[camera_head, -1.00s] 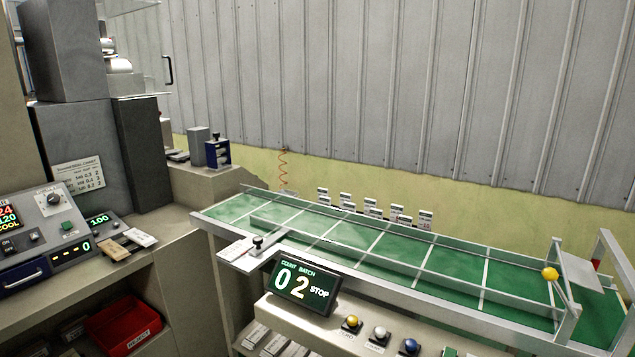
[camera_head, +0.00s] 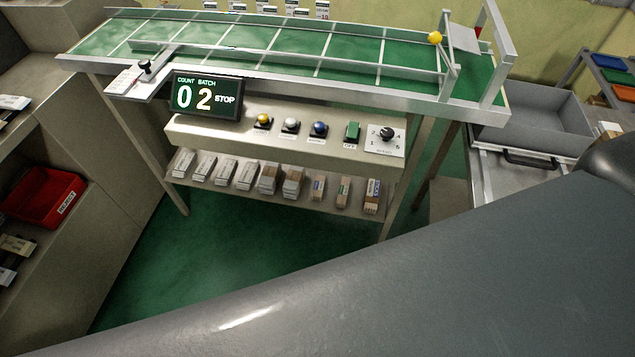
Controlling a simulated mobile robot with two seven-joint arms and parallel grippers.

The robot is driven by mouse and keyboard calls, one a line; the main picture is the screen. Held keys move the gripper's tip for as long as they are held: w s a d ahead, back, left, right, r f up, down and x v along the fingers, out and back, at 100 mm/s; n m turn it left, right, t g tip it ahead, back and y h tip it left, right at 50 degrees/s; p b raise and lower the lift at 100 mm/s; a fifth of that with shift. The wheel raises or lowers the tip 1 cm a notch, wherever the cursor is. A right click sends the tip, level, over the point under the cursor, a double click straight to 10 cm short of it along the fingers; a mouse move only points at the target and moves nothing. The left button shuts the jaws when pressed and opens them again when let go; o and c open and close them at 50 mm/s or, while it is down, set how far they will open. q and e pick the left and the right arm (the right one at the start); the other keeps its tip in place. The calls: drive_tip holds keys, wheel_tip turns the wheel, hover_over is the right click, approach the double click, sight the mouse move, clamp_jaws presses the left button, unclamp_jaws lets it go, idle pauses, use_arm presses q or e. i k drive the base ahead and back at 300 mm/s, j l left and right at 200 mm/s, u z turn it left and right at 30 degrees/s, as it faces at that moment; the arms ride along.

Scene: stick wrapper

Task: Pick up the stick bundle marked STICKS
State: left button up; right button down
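Several small packs stand in a row on the lower shelf (camera_head: 290,207) under the green conveyor. On the left of the row are white packs (camera_head: 225,172). On the right are slimmer brown packs with coloured labels, among them one with a blue mark (camera_head: 372,196). The print on them is too small to read, so I cannot tell which is marked STICKS. Neither of my grippers is in view. A large dark grey link of mine crosses the foreground and hides the lower right.
The green conveyor (camera_head: 345,42) has a display (camera_head: 208,96) reading "02 STOP" and coloured buttons in front. A red bin (camera_head: 45,197) sits in the left shelf. A grey open tray (camera_head: 535,125) is at right. Green floor shows below the shelf.

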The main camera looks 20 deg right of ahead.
sight(319, 183)
drive_tip(key=i+j, duration=0.1)
drive_tip(key=i, duration=0.7)
drive_tip(key=i+z, duration=0.2)
drive_tip(key=z, duration=1.9)
